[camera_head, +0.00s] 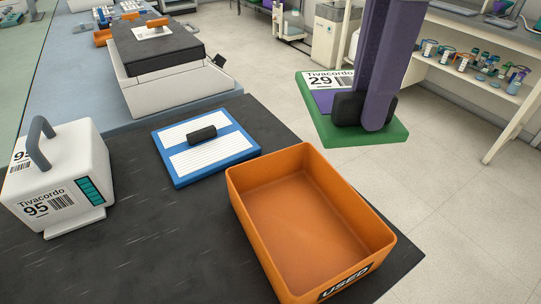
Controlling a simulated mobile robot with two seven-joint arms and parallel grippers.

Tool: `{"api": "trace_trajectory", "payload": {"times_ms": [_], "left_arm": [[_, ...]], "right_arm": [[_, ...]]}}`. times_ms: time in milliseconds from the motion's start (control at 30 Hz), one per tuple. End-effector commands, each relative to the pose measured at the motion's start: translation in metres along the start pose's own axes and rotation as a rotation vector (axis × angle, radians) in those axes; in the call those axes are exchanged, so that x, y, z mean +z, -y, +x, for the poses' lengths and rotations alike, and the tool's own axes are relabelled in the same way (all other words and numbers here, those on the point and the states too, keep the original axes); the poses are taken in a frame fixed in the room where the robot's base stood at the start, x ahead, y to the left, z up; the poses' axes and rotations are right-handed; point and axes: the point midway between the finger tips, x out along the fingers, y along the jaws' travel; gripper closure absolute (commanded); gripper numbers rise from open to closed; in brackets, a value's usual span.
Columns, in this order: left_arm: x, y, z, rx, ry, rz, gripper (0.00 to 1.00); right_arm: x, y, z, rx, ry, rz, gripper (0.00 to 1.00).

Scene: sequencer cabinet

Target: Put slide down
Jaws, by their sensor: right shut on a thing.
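The green slide (391,134), with a white label reading "Tivacordo 29" and a purple patch, is at the upper right of the head view. My right gripper (364,110) comes down from above and is shut on it at a black part on its top. The slide is in the air, behind and right of the orange bin, with floor showing around it. The gripper hides part of its top. My left gripper is not in view.
An open, empty orange bin (240,213) marked "USED" stands on the dark bench top (145,260). A blue and white plate with a black handle (202,134) lies behind it. A white "Tivacordo 95" cartridge (88,160) stands left. A white machine (165,91) is behind; shelves are right.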

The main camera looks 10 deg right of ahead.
Motion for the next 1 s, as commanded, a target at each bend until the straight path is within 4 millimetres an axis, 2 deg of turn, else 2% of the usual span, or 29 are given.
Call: {"api": "trace_trajectory", "payload": {"times_ms": [33,100,233,367,467,567,800,900,1000], "left_arm": [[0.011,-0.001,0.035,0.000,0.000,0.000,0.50],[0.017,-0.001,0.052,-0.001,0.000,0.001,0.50],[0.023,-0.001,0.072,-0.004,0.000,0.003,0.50],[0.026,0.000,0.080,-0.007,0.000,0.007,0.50],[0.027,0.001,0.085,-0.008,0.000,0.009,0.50],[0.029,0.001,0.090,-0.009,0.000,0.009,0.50],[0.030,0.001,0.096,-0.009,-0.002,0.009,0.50],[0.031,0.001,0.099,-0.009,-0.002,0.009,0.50],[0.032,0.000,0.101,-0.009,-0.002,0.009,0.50]], "right_arm": [[-0.003,-0.004,0.029,0.005,0.000,-0.066,1.00],[-0.005,-0.008,0.039,0.004,0.000,-0.152,1.00],[-0.009,-0.012,0.049,0.004,0.000,-0.271,1.00],[-0.011,-0.013,0.053,0.001,0.000,-0.331,1.00],[-0.011,-0.013,0.066,-0.001,0.000,-0.346,1.00],[-0.011,-0.013,0.089,-0.004,0.000,-0.346,1.00],[-0.010,-0.012,0.160,-0.005,0.002,-0.343,1.00],[-0.010,-0.013,0.184,-0.003,0.002,-0.344,1.00],[-0.011,-0.013,0.199,0.000,0.001,-0.343,1.00]]}}
